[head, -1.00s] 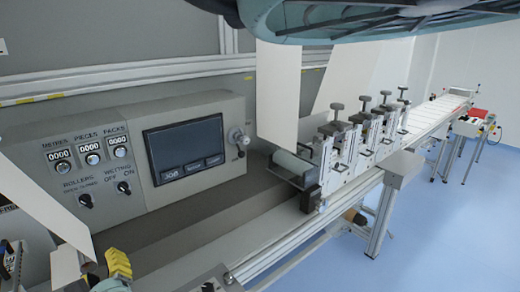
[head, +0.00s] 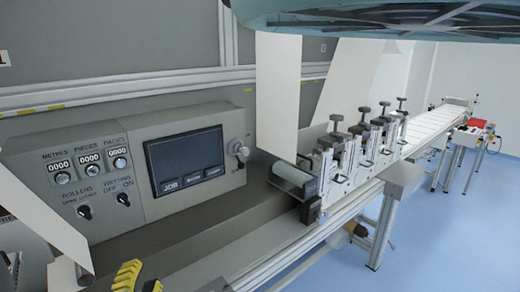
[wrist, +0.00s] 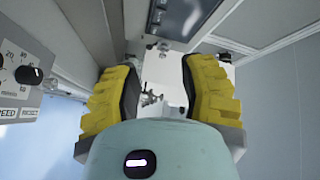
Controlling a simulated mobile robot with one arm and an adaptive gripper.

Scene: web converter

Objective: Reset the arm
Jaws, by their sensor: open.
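My gripper (wrist: 160,95) has two yellow ribbed fingers with dark inner pads, and they stand apart with nothing between them in the wrist view. In the head view the yellow fingertips of my gripper (head: 140,279) show at the bottom edge, in front of the machine and below its control panel. The rest of the gripper is cut off there.
The grey control panel (head: 215,127) carries a dark screen (head: 187,161), counters and knobs. White web sheets (head: 284,95) hang beside it. Clamp stations (head: 345,150) line the machine, and a white conveyor (head: 440,120) runs to the back right.

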